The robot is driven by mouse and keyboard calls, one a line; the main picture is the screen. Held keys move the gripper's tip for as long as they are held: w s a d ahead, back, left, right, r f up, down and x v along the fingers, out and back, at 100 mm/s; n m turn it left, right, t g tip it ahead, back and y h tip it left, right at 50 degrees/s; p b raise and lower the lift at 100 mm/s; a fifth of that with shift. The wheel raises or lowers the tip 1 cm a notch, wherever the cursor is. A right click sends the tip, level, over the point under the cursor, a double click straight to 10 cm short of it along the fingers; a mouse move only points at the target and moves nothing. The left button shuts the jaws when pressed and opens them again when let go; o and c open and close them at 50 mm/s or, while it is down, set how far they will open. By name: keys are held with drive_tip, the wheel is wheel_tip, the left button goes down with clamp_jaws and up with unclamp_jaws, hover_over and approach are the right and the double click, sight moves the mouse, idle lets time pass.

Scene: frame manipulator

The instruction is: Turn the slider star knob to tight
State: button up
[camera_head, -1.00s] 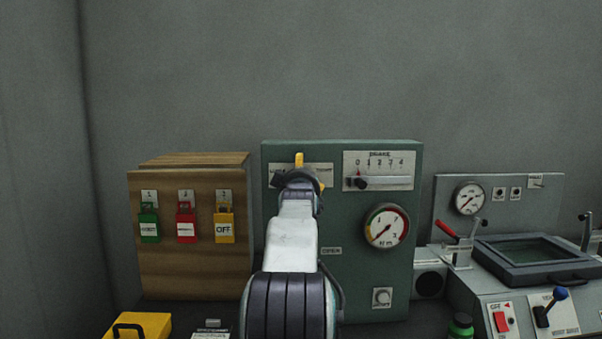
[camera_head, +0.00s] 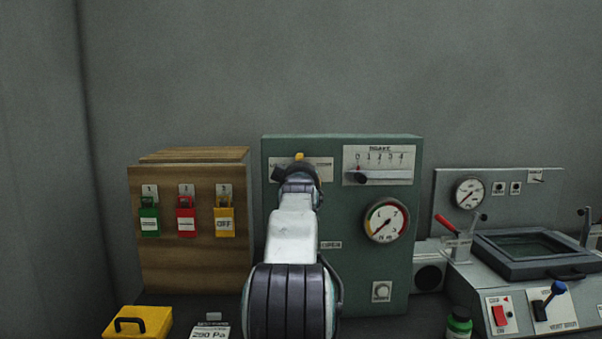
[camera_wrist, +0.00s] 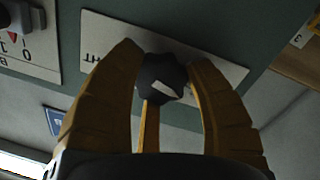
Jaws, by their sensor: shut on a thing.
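The star knob (camera_wrist: 163,77) is black and lobed, with a pale mark on its face. It sits in front of a white label plate (camera_wrist: 105,42) on the green panel (camera_head: 345,265); some letters of the plate show in the wrist view. My gripper (camera_wrist: 165,57) is shut on the knob, with yellow fingers on both sides and a third finger below it. In the head view my arm hides the knob, and only a yellow fingertip (camera_head: 299,156) shows above my wrist. The plate (camera_head: 318,166) shows partly there too.
On the panel, right of my arm, are a slider scale (camera_head: 385,165) and a round gauge (camera_head: 386,220). A wooden box (camera_head: 190,265) with green, red and yellow padlocks stands at left. A yellow case (camera_head: 150,322) lies low left. A grey machine (camera_head: 520,290) stands at right.

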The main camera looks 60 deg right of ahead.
drive_tip(key=shift+c, duration=1.4)
drive_tip(key=m+b, duration=0.1)
drive_tip(key=m, duration=0.1)
drive_tip(key=shift+r+m, duration=0.15)
drive_tip(key=shift+m, duration=0.25)
drive_tip(key=shift+r+m, duration=0.1)
drive_tip(key=shift+m, duration=2.2)
drive_tip(key=shift+r, duration=0.1)
drive_tip(key=o, duration=1.2)
drive_tip(key=shift+w+f, duration=0.1)
drive_tip(key=shift+f, duration=0.15)
drive_tip(key=shift+a, duration=0.1)
